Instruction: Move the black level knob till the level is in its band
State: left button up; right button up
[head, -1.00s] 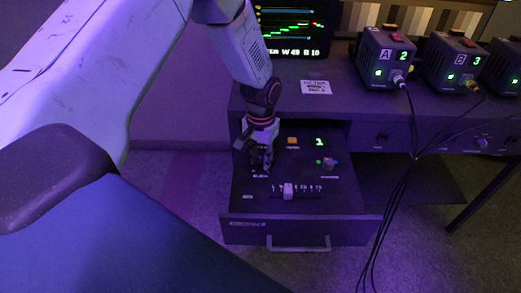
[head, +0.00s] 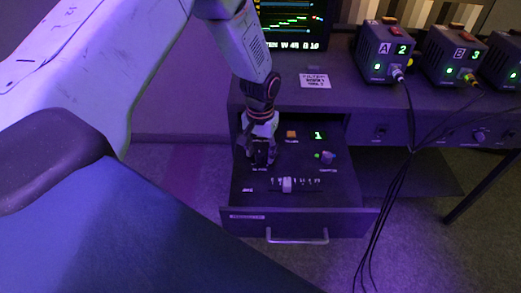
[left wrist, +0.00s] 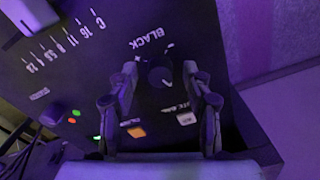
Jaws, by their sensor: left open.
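The black level knob (left wrist: 160,77) is a dark round knob beside the word BLACK on the drawer's panel. In the left wrist view it lies between my two spread fingertips; whether they touch it I cannot tell. My left gripper (head: 262,157) is open, pointing down over the left part of the open drawer (head: 335,190), and hides the knob in the head view. It also shows in the left wrist view (left wrist: 160,75). The monitor (head: 293,20) shows coloured level traces and W and B figures along its bottom, cut off at the top. My right gripper is out of view.
The drawer panel also holds an orange button (head: 291,134), a green "1" display (head: 318,135), a grey knob (head: 328,156) and a white slider (head: 287,185). Camera boxes A (head: 385,50) and B (head: 452,55) stand right. Black cables (head: 400,180) hang right of the drawer.

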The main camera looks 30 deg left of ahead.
aim_at(260, 153)
pick_arm(q)
jog(key=shift+r, duration=0.1)
notch_tip(260, 153, up, 12)
dwell(0.5)
dwell(0.4)
